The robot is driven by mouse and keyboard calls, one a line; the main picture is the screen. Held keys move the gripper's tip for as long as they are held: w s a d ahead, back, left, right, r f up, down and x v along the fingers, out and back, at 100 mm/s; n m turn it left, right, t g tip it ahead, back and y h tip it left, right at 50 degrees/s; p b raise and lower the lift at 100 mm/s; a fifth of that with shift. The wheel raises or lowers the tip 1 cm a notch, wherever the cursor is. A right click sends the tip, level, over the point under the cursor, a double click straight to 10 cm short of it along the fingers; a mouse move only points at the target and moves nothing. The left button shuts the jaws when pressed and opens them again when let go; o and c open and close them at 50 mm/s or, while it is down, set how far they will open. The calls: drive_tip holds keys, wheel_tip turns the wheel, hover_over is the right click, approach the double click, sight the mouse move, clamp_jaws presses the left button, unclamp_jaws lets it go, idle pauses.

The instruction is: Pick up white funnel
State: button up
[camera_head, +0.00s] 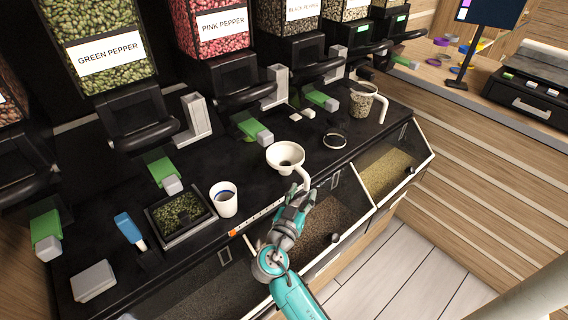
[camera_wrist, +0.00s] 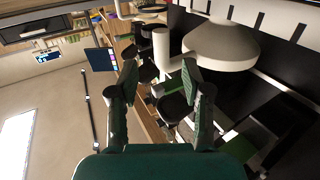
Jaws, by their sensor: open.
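The white funnel (camera_head: 285,157) sits on the black counter, with its wide mouth up and its curved handle (camera_head: 303,177) reaching toward the front edge. In the wrist view the funnel's bowl (camera_wrist: 222,42) shows at the upper right, with its pale handle (camera_wrist: 162,62) to the left. My gripper (camera_head: 299,192) is open and empty of any clear hold, close to the handle end. In the wrist view the two fingers of my gripper (camera_wrist: 160,82) stand apart, with the handle end showing between or just beyond them. I cannot tell whether they touch it.
A white cup (camera_head: 223,199) and a black tray of green pepper (camera_head: 181,216) stand left of the funnel. A clear jug with a white handle (camera_head: 364,102) and a black ring (camera_head: 334,139) are to the right. Pepper dispensers (camera_head: 232,84) line the back. Glass-fronted bins (camera_head: 393,171) run below the counter.

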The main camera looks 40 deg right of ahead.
sight(306, 185)
drive_tip(key=shift+f+x, duration=0.15)
drive_tip(key=shift+x, duration=1.2)
drive_tip(key=shift+f+x, duration=0.15)
drive_tip(key=shift+x, duration=1.15)
drive_tip(key=shift+w+a, duration=0.1)
clamp_jaws()
